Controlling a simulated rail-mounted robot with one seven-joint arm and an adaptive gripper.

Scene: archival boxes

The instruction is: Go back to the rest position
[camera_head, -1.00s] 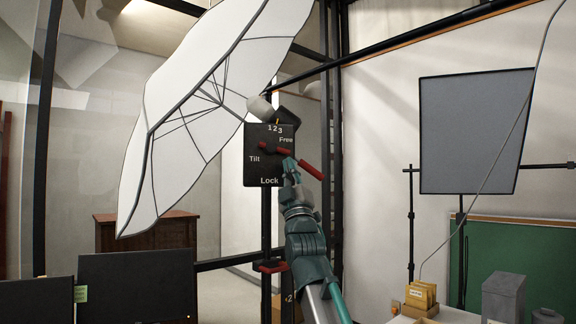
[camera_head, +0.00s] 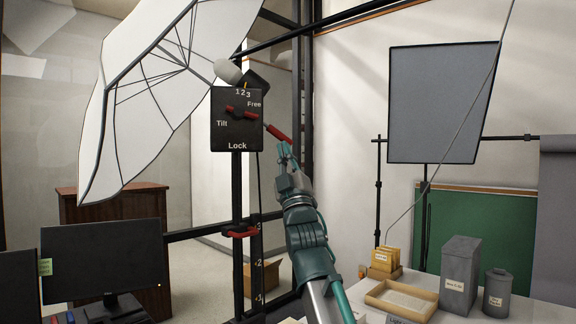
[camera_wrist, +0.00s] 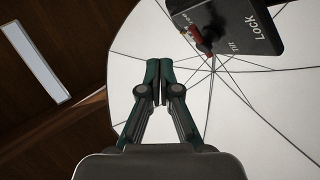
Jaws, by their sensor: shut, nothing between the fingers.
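My gripper (camera_head: 286,152) is raised in the middle of the head view, with its fingertips close to the red-ended lever of a black control box (camera_head: 236,136). In the wrist view my gripper (camera_wrist: 159,98) is shut and empty, its two fingers together. The control box (camera_wrist: 228,24) shows at the upper right there, apart from the fingertips. The box carries the words Tilt, Free and Lock and a red lever (camera_head: 278,133).
A white umbrella (camera_head: 150,80) spreads at the upper left. A grey panel (camera_head: 443,105) hangs at the right. A table holds a wooden tray (camera_head: 401,313), yellow envelopes (camera_head: 385,258), a grey box (camera_head: 460,275) and a canister (camera_head: 497,293). Monitors (camera_head: 104,265) stand at lower left.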

